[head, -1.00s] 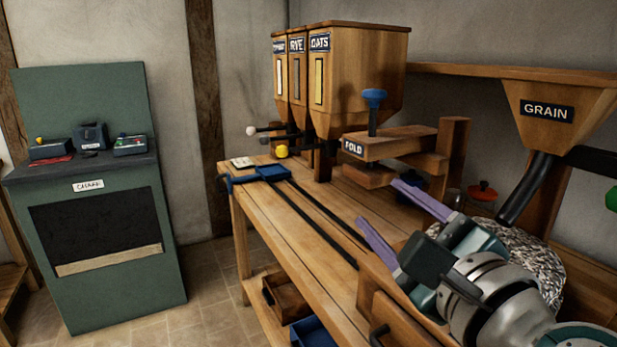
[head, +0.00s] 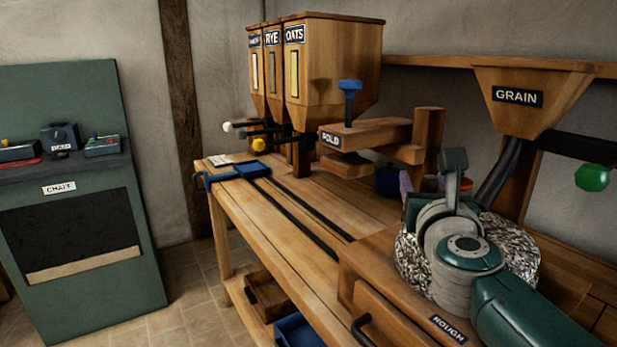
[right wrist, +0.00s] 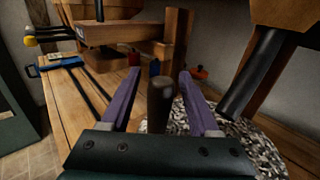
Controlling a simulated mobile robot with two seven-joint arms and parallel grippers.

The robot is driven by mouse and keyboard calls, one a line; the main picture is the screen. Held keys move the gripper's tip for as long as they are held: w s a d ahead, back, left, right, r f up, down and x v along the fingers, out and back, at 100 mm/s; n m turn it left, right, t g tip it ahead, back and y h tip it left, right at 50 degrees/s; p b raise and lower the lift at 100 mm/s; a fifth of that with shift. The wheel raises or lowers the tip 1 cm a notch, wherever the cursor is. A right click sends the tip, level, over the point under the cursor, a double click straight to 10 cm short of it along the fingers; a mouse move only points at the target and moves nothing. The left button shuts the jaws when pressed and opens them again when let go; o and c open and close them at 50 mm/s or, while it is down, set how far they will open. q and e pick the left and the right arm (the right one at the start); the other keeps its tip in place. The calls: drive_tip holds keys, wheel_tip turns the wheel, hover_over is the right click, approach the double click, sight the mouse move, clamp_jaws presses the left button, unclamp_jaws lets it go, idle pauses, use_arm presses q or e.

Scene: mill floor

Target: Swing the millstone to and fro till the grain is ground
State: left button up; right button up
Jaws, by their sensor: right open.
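The millstone (head: 520,262) is a round, speckled grey stone at the right of the bench, partly hidden by my right arm. It also shows in the right wrist view (right wrist: 275,150). A dark upright peg (right wrist: 160,106) stands at the near side of the stone in the wrist view. My right gripper (right wrist: 159,78) is open, with its purple fingers on either side of the peg; I cannot tell whether they touch it. The grain hopper (head: 545,85), labelled GRAIN, has a black spout (head: 500,178) slanting down to the stone. My left gripper is out of view.
A wooden FOLD press (head: 370,135) and labelled bins (head: 335,60) stand farther back on the bench (head: 310,215). A drawer marked ROUGH (head: 447,328) is at the front. A green chaff cabinet (head: 75,225) stands left. Floor between is clear.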

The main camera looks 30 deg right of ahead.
drive_tip(key=shift+w+d, duration=0.2)
drive_tip(key=shift+w, duration=0.05)
clamp_jaws()
idle(0.4)
idle(0.9)
